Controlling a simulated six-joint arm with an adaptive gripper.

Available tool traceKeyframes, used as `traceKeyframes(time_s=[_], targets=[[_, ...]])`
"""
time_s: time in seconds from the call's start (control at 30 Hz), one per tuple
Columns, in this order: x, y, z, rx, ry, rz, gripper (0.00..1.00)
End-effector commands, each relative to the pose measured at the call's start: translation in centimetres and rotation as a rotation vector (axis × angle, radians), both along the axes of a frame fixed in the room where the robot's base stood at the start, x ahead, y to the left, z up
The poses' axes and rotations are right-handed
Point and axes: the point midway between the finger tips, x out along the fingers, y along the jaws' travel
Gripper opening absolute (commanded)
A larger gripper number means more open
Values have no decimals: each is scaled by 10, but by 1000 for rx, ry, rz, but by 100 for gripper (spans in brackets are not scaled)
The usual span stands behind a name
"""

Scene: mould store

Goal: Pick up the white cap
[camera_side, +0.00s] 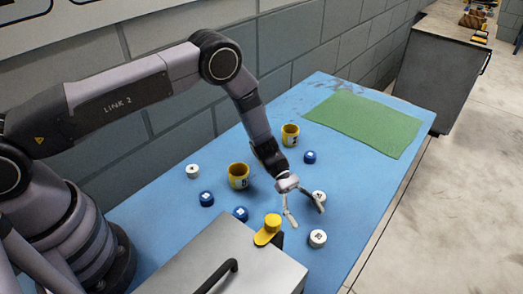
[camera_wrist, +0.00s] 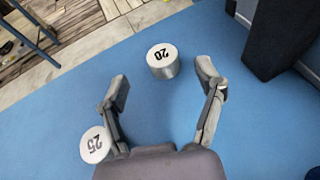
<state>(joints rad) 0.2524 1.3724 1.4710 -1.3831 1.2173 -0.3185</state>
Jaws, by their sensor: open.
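Three white caps show in the side view: one (camera_side: 192,171) at the left, one (camera_side: 319,197) beside my gripper's right finger, and one (camera_side: 317,238) nearer the table's front edge. My gripper (camera_side: 306,214) is open and empty, low over the table among the last two. In the wrist view, a white cap marked 20 (camera_wrist: 162,62) stands ahead of my gripper (camera_wrist: 163,84), roughly centred between the fingertips but beyond them. A white cap marked 25 (camera_wrist: 96,146) is outside the left finger and partly hidden by it. Which cap is meant cannot be told.
Blue caps (camera_side: 309,157) (camera_side: 206,198) (camera_side: 241,213) and yellow cups (camera_side: 290,135) (camera_side: 238,175) stand on the blue table (camera_side: 365,185). A yellow piece (camera_side: 268,231) is near a grey metal box (camera_side: 225,262) with a black handle. A green mat (camera_side: 365,124) lies at the far end.

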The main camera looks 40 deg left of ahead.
Motion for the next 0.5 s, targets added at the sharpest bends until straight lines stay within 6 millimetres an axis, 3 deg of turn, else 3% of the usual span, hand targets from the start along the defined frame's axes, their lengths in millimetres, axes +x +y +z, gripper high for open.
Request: traceKeyframes(time_s=[0.23,0.5], targets=[[-6,-13,-9,0,0,-2,68],[-17,-45,-27,2,0,-3,68]])
